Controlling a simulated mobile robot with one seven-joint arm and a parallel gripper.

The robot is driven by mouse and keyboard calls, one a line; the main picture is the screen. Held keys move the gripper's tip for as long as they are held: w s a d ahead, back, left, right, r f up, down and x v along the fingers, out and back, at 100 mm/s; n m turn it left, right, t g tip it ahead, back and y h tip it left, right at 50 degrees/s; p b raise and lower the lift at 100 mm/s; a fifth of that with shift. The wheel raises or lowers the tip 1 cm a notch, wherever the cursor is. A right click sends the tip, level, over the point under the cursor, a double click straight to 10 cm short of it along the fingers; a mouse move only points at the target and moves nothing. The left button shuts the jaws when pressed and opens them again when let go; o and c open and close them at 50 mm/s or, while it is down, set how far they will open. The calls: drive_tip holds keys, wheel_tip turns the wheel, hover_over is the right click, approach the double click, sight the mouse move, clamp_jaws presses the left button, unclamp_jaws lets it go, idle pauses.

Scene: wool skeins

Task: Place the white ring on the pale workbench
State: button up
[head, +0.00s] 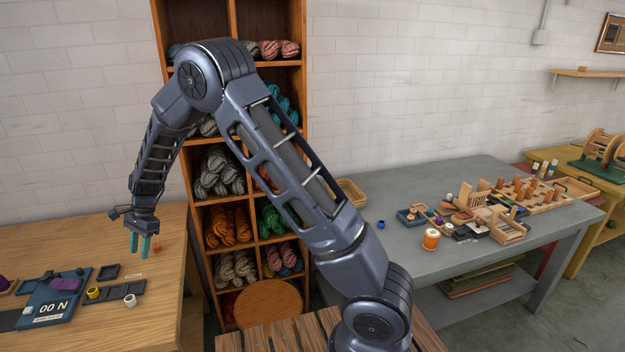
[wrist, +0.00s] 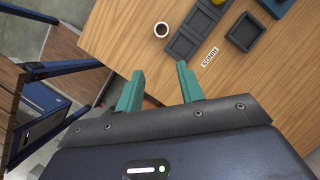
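A small white ring (head: 130,300) with a dark middle sits on the pale wooden workbench (head: 175,275) at the left, beside a dark tray. The wrist view shows it near the top (wrist: 161,29), on the bare wood (wrist: 125,45). My gripper (head: 139,243) is above that bench near its right side, with two teal fingers pointing down. In the wrist view my gripper (wrist: 160,70) has its fingers apart, with nothing between them. The ring lies beyond the fingertips, apart from them.
A dark divided tray (wrist: 185,46) and a square tray (wrist: 245,32) lie near the ring. A yellow ring (head: 93,293) and an orange piece (head: 157,247) are on the same bench. A wool shelf (head: 216,218) stands behind my arm. A grey table (head: 400,253) at right is crowded.

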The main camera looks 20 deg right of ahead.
drive_tip(key=d+r+n+t, duration=0.2)
drive_tip(key=d+r, duration=0.9)
drive_tip(key=d, duration=0.4)
drive_tip(key=d+r+n+t, duration=0.1)
drive_tip(key=d+r+n, duration=0.1)
drive_tip(key=d+r, duration=1.15)
drive_tip(key=s+d+r+n+t+h, duration=0.1)
drive_tip(key=s+d+n+t, duration=0.1)
drive_tip(key=s+d, duration=0.8)
drive_tip(key=s+d+r+n+t+h, duration=0.1)
drive_tip(key=s+d+n+t+h, duration=0.1)
drive_tip(key=s+d, duration=0.9)
drive_tip(key=d, duration=0.6)
drive_tip(key=shift+d, duration=0.4)
